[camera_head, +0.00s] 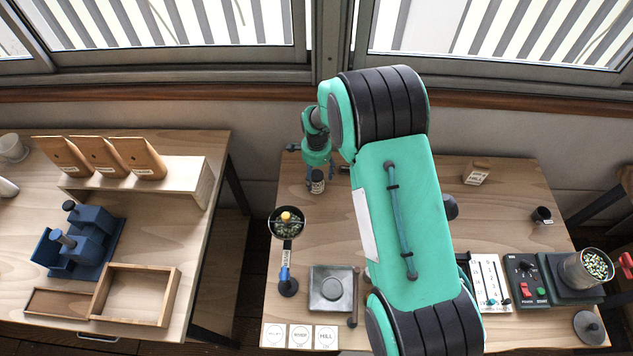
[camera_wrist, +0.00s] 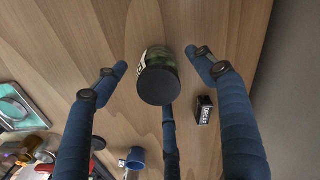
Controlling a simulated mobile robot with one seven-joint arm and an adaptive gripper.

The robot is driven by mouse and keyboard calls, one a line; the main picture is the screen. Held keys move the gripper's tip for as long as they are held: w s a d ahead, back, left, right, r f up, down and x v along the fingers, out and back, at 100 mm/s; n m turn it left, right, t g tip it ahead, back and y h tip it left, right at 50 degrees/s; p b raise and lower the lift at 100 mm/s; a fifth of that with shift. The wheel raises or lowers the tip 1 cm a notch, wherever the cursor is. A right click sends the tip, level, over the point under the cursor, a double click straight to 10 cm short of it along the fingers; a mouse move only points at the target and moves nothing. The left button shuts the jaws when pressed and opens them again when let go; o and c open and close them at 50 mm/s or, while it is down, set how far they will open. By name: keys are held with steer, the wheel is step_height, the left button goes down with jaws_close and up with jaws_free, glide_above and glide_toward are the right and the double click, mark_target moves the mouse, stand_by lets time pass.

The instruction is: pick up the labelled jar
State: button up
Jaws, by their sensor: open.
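The labelled jar (camera_wrist: 158,82) stands in the middle of the wrist view, with a dark round lid, green contents and a pale label partly turned away. In the head view the jar (camera_head: 317,183) is small, at the left back of the middle table, just below my gripper (camera_head: 318,168). In the wrist view the blue fingers of my gripper (camera_wrist: 156,62) are spread open, with the jar between them. I see clear gaps on the left and right of the jar. Whether the finger behind the lid touches it, I cannot tell.
A small black labelled block (camera_wrist: 204,110) lies close to the right finger. A grey scale (camera_head: 332,289) and control boxes (camera_head: 526,280) sit nearer the front.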

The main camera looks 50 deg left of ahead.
steer(key=shift+d+f, duration=0.1)
steer(key=shift+f, duration=2)
steer(key=c, duration=1.4)
